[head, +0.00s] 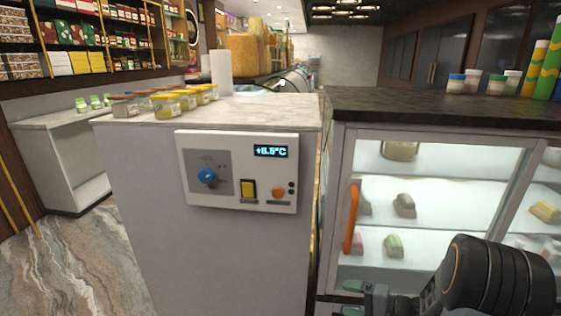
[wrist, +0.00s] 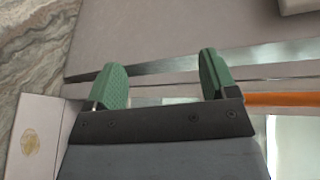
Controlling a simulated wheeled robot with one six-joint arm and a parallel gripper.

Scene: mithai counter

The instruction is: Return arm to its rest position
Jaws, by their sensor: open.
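My gripper (wrist: 161,80) shows in the wrist view with its two green fingers spread apart and nothing between them. In the head view my arm reaches in at the lower right, and the gripper (head: 362,300) is partly cut off by the bottom edge. It is in front of the glass display case, below the orange door handle (head: 351,218). The orange handle also shows in the wrist view (wrist: 285,99), to the right of the right finger. I cannot tell the exact gap between the gripper and the case.
A control panel (head: 238,171) with a blue knob, yellow switch and orange button is on the white counter (head: 220,250). Jars (head: 167,106) stand on top. The glass case (head: 435,200) holds several sweets. Marble floor (head: 50,265) lies open at left.

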